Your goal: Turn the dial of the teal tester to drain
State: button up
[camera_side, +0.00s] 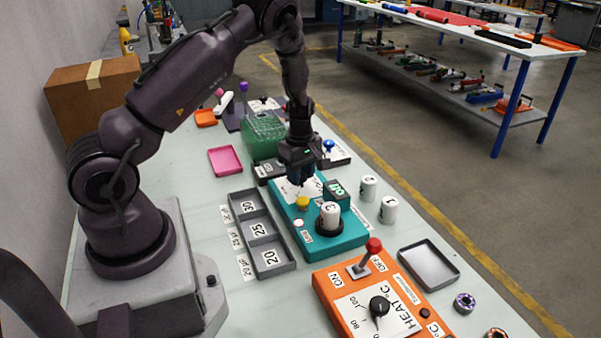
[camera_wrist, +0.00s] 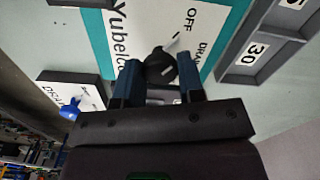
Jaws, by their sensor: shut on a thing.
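The teal tester (camera_side: 348,241) stands mid-table in the side view. A white capacitor marked 3 (camera_side: 329,212) is upright in its black ring, near a yellow button (camera_side: 302,203) and a green lit display (camera_side: 337,188). My gripper (camera_side: 301,184) points down over the tester's far end and hides the dial there. In the wrist view, the black dial (camera_wrist: 160,64) sits between the blue fingertips of my gripper (camera_wrist: 160,78), which is shut on it.
A grey tray with numbered compartments (camera_side: 262,244) lies left of the tester. Two white capacitors (camera_side: 368,188) stand to its right. An orange heater box (camera_side: 340,312) with a red lever is in front. A green rack (camera_side: 264,135) and another device with a blue knob (camera_side: 328,145) are behind.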

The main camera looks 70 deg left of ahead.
jog(key=m, duration=1)
jog(key=shift+m, duration=0.3)
dwell(0.5)
jog(key=o, duration=0.9)
jog(key=shift+r, duration=0.15)
notch_tip(320, 180, up, 13)
jog(key=shift+f, duration=0.1)
